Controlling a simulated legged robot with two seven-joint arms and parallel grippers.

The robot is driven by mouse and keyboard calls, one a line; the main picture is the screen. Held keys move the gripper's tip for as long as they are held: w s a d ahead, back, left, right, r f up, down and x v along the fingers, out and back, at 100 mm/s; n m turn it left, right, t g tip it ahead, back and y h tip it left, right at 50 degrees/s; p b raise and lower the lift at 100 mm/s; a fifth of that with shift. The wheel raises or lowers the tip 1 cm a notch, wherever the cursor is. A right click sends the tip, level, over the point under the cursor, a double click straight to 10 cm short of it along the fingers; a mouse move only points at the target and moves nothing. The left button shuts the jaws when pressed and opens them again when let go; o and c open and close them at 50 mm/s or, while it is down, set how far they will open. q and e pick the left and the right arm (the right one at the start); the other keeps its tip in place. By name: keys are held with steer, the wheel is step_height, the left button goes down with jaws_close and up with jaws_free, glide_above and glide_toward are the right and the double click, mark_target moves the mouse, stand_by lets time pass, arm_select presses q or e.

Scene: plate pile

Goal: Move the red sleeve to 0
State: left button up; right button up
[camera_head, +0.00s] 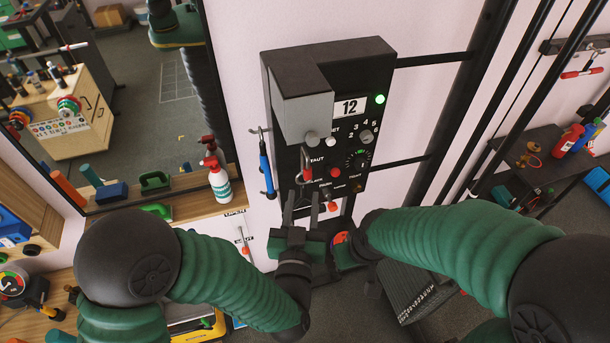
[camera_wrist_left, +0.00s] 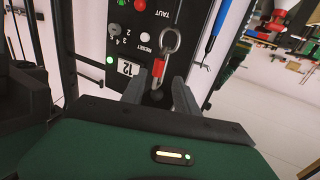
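A black control box (camera_head: 330,75) on the wall shows the number 12 and a lit green light. At its lower left, beside the word TAUT, is a metal loop with a small red sleeve (camera_head: 307,174). The red sleeve (camera_wrist_left: 158,69) also shows in the left wrist view, below the loop and above a dark round end. My left gripper (camera_head: 302,199) points up at the box, just below the sleeve. Its fingers (camera_wrist_left: 160,93) are apart, one on each side of the dark end, with visible gaps. My right gripper (camera_head: 347,246) is low beside it, its fingers hidden.
A numbered dial (camera_head: 365,136) and a red button (camera_head: 335,172) sit right of the sleeve. A blue pen-like tool (camera_head: 266,168) hangs left of the box. A red and white spray bottle (camera_head: 216,175) stands on the wooden ledge. Horizontal black bars lie right of the box.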

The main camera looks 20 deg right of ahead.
mark_target(308, 176)
arm_select(q)
steer(key=x, duration=0.7)
steer(key=shift+d+b, duration=0.25)
steer(key=shift+b, duration=0.05)
steer(key=shift+x, duration=0.8)
steer(key=shift+a, duration=0.15)
steer(key=shift+s, duration=0.1)
jaws_close()
